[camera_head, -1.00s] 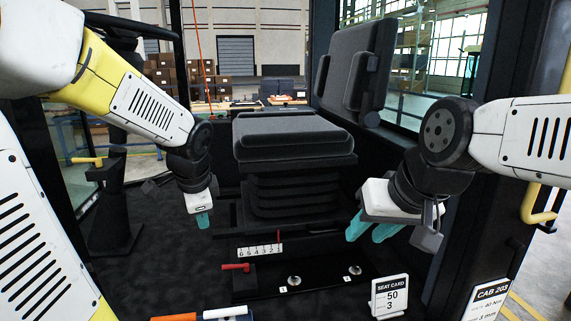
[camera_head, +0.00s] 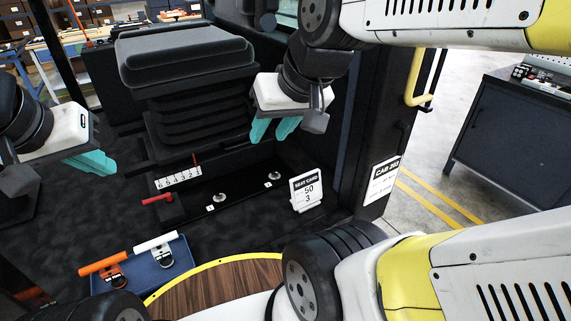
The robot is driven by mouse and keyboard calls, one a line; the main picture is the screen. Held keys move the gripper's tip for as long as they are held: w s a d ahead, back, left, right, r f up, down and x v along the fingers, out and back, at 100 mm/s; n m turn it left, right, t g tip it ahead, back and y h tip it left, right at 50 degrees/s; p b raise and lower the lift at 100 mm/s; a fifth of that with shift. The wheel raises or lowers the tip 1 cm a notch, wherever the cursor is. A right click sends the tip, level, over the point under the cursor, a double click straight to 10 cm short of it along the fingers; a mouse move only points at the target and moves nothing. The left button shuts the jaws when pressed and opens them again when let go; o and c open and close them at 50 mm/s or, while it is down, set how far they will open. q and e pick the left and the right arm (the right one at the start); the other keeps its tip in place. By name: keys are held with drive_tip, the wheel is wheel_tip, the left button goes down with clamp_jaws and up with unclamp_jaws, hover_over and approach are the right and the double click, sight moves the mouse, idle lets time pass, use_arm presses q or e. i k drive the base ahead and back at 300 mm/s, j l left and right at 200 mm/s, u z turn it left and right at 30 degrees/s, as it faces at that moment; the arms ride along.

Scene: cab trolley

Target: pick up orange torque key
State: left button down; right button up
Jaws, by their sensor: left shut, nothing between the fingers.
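The orange torque key (camera_head: 103,264) lies on a small blue tray (camera_head: 172,271) at the lower left. It has an orange bar handle and a dark and silver head. A similar white-handled key (camera_head: 155,243) lies beside it on the tray. My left gripper (camera_head: 92,162) is at the left, shut and empty, above and beyond the orange key and apart from it. My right gripper (camera_head: 274,130) is in front of the seat's right side, its teal fingers apart with nothing between them, far from both keys.
A black seat (camera_head: 185,60) on a bellows base stands behind. A numbered strip (camera_head: 178,179), a red lever (camera_head: 157,199) and a seat card (camera_head: 306,190) are on the floor area. A round wooden top (camera_head: 215,288) with a yellow rim is right of the tray. A cab sign (camera_head: 382,181) is at the right.

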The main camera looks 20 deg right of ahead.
sight(109, 270)
drive_tip(key=j+u, duration=0.1)
drive_tip(key=u, duration=0.8)
